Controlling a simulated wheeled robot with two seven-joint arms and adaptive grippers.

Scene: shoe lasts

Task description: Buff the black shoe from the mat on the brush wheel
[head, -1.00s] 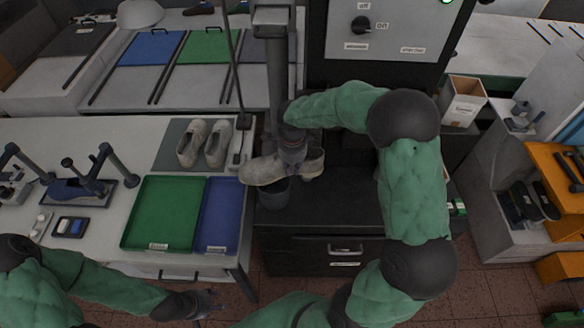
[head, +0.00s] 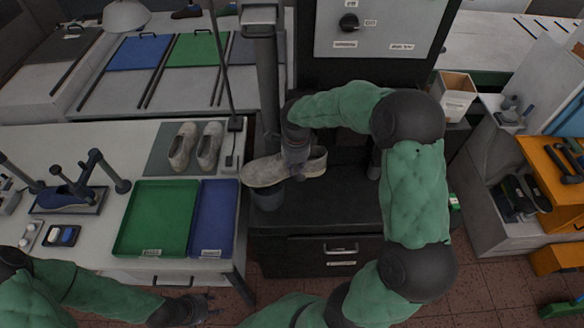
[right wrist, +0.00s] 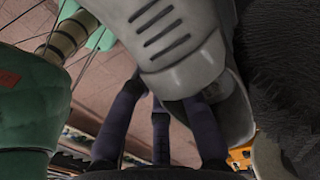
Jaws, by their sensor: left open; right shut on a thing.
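My right gripper (head: 297,168) is shut on a worn grey-beige shoe (head: 262,172), with its toe to the left, above the dark cabinet. In the right wrist view the dark fingers (right wrist: 165,115) reach into the opening of the grey shoe (right wrist: 175,40). A dark bristly surface, the brush wheel (right wrist: 290,50), is close beside the shoe; I cannot tell if they touch. The wheel is not clear in the head view. The grey mat (head: 160,163) carries two light shoes (head: 196,147). I see no black shoe on it. My left gripper (head: 205,308) is open and empty at the bottom.
A green tray (head: 155,220) and a blue tray (head: 214,218) lie on the white bench. A dark cup (head: 268,197) is below the held shoe. A control panel (head: 380,35) with a knob stands behind. A blue-black shoe (head: 65,197) sits in a stand at left.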

